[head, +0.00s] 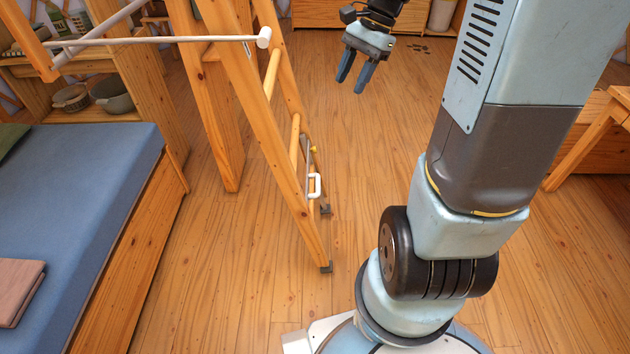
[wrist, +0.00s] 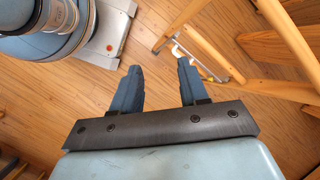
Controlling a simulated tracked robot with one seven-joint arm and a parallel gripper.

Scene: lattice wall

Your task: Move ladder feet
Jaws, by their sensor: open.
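A wooden ladder (head: 262,120) leans in the middle of the head view. Its two feet (head: 326,267) have dark caps and stand on the floor, one nearer and one farther. A white handle (head: 315,186) sits low on the ladder, near the feet. My gripper (head: 354,86) hangs above the floor to the right of the ladder, open and empty, fingers pointing down. In the wrist view my gripper (wrist: 158,80) has its two fingers apart with only floor between them.
A bed with a blue mattress (head: 85,190) stands at the left. A white rod (head: 160,40) crosses the upper left. A wooden table (head: 590,135) is at the right edge. Small dark bits (head: 420,47) lie on the floor at the back. The floor around the ladder's feet is clear.

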